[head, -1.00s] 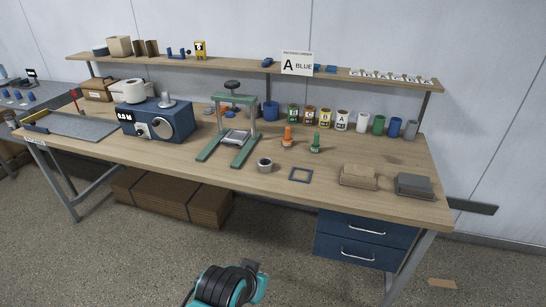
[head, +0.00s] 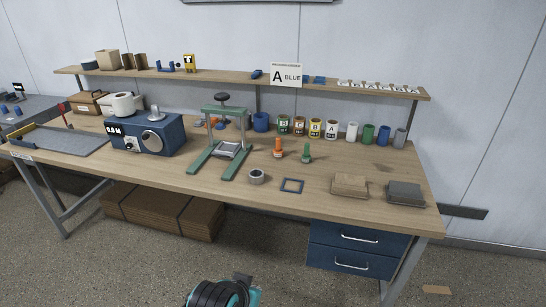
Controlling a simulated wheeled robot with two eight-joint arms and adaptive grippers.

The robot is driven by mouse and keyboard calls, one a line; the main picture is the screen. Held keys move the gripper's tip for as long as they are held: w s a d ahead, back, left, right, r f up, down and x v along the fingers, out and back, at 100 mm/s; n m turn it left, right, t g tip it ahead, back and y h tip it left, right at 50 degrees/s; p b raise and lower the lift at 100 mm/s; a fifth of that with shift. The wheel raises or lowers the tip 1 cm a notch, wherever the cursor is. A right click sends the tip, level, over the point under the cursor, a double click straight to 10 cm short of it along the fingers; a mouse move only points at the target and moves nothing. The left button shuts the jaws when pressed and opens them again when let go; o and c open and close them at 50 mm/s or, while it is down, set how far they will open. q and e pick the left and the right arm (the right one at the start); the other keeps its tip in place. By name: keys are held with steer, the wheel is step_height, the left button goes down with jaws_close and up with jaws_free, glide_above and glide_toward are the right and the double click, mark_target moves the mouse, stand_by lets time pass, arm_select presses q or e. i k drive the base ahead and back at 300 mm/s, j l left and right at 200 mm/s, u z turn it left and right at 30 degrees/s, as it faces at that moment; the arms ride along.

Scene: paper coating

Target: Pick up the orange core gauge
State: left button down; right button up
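An orange gauge (head: 278,149) with a flared base stands upright on the workbench (head: 330,208), right of the green press frame (head: 227,170). A similar green gauge (head: 307,153) stands just to its right, apart from it. Part of my own arm, teal and black, shows at the bottom edge, well in front of the bench. No gripper fingers can be made out, and nothing touches the orange gauge.
A row of labelled cans (head: 316,128) and coloured cups (head: 368,134) stands behind the gauges. A blue machine (head: 165,136) stands left.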

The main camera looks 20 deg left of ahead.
mark_target(278, 152)
steer(key=i+j+z, duration=0.1)
steer(key=i, duration=0.4)
steer(key=i+j, duration=0.4)
steer(key=i+j+z, duration=0.15)
steer(key=i, duration=0.45)
steer(key=i+j, duration=0.4)
steer(key=i+z, duration=0.05)
steer(key=i, duration=0.05)
